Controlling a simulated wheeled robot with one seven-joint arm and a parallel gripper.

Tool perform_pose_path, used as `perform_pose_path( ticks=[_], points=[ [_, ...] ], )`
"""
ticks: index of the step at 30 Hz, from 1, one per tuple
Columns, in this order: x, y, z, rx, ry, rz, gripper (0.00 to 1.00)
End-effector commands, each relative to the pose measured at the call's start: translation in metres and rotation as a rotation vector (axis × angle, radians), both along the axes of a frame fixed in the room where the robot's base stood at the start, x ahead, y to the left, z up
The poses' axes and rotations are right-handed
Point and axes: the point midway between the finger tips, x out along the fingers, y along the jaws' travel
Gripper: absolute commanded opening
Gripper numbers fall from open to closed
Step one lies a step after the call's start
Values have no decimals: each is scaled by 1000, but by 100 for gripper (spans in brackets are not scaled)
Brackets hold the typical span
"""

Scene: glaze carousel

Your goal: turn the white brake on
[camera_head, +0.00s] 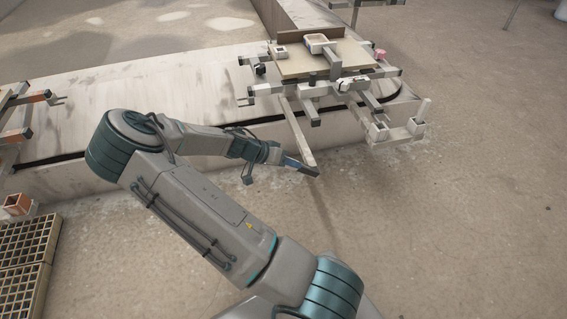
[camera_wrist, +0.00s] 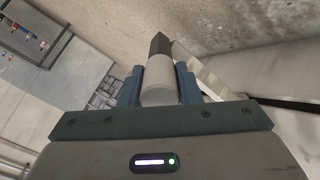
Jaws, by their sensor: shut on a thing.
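My gripper (camera_head: 305,168) is low beside the side wall of the raised platform, at the near end of a long pale bar (camera_head: 296,135) that sticks out from the carousel frame. In the wrist view, my gripper (camera_wrist: 158,88) has its two blue fingers closed on a pale, rounded handle (camera_wrist: 158,75) with a dark part beyond it. Whether this handle is the white brake's lever, I cannot tell for sure. In the head view the gripped part is hidden by my fingers. Its on or off position does not show clearly.
The pale platform (camera_head: 190,85) lies behind my arm. A frame with a board (camera_head: 318,66) and several grey-tipped arms stands on it. Yellow grating (camera_head: 25,245) lies at lower left. The floor at right is clear.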

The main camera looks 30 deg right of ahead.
Motion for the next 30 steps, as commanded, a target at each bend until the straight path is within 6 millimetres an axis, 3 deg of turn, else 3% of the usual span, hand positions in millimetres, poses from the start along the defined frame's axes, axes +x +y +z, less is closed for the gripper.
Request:
perform_pose_path(
  ticks=[11, 12, 14, 24, 30],
  points=[
    [-1, 0, -3, -2, 2, 0, 0],
    [-1, 0, -3, -2, 3, 0, 36],
    [-1, 0, -3, -2, 3, 0, 53],
    [1, 3, 1, -2, 2, 1, 53],
    [7, 24, 21, -2, 1, 5, 53]
  ],
)
